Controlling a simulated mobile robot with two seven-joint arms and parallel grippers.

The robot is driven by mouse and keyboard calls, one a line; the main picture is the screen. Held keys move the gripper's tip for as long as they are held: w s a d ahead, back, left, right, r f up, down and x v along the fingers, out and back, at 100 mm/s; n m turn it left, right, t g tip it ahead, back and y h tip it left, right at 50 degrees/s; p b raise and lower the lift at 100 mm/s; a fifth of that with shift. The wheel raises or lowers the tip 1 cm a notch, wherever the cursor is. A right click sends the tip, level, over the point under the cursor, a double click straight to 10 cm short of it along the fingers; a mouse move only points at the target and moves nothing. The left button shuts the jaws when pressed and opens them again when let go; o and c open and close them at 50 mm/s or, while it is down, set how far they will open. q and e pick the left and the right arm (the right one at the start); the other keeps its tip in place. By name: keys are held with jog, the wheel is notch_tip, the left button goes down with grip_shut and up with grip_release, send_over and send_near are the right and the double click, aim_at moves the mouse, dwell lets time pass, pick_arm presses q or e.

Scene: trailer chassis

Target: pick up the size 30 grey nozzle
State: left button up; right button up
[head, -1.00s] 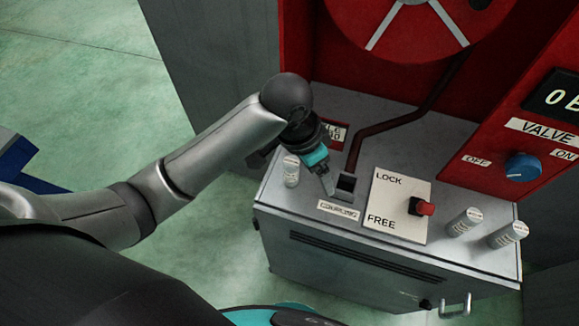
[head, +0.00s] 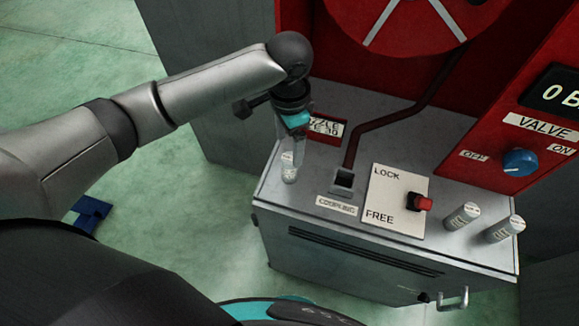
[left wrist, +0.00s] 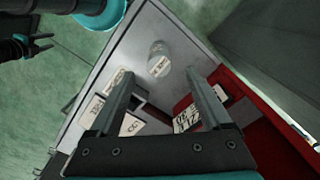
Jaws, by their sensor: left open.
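A small grey cylindrical nozzle (head: 289,173) stands upright at the left end of the grey cabinet top. The print on it is too small to read. My left gripper (head: 291,150) is right above it, open, and partly covers its upper part. In the left wrist view the nozzle (left wrist: 159,60) shows beyond and between the two spread fingers (left wrist: 160,80), with nothing gripped. Two similar nozzles, one (head: 462,219) and another (head: 505,230), stand at the right end of the top. My right gripper (left wrist: 40,44) shows small at the left of the wrist view, its fingers apart.
A sign (head: 328,127), partly hidden and ending in 30, is behind my left gripper. A red panel carries a blue valve knob (head: 520,162).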

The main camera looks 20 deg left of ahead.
aim_at(289, 157)
pick_arm(q)
notch_tip(289, 157, down, 8)
jog(key=shift+d+r, duration=0.1)
dwell(0.4)
grip_shut()
dwell(0.6)
